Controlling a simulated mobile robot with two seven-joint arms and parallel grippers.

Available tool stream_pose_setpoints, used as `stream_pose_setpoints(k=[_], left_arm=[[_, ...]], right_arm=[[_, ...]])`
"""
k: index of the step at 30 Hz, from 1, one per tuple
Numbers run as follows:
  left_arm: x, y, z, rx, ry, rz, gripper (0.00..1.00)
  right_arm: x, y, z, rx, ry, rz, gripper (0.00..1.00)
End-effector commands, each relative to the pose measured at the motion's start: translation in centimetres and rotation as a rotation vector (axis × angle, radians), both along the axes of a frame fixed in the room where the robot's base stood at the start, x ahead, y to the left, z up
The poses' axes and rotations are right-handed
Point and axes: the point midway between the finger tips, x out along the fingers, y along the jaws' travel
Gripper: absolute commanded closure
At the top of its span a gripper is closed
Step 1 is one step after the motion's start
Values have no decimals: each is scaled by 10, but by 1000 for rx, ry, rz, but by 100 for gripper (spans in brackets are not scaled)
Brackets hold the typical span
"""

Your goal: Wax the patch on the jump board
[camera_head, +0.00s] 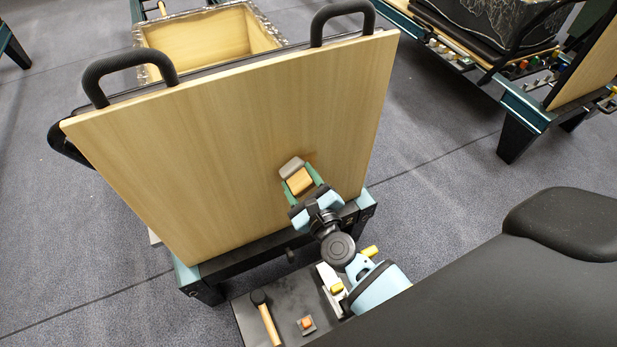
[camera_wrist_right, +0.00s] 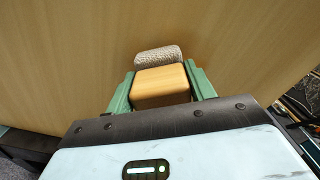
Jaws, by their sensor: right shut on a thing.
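The jump board (camera_head: 235,140) is a large pale wooden panel standing upright, with two black handles on its top edge. My right gripper (camera_head: 303,186) is shut on a wooden block (camera_wrist_right: 160,88), which sits between its green fingers. A grey fuzzy pad (camera_head: 291,167) is on the block's far end, at the lower right part of the board. In the right wrist view the pad (camera_wrist_right: 158,56) is close to or touching the board; I cannot tell which. I cannot make out a distinct patch on the board. My left gripper is not in view.
Below the board, a dark tray (camera_head: 246,321) carries a wooden-handled tool (camera_head: 268,322) with a dark round head and a small orange-topped piece (camera_head: 306,323). An open wooden box (camera_head: 205,38) is behind the board. Another reformer (camera_head: 520,105) stands at the upper right.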

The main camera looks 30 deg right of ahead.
Motion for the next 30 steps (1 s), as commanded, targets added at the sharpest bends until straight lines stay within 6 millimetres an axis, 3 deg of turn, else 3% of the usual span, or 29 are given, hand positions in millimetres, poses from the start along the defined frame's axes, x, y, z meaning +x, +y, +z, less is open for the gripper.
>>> stream_pose_setpoints(k=[11, 24, 30], left_arm=[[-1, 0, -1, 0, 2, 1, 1], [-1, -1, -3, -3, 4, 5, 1], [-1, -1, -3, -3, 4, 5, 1]], right_arm=[[2, 10, 3, 3, -5, 5, 64], [0, 41, 3, 3, -5, 5, 64], [0, 42, 3, 2, -5, 4, 64]])
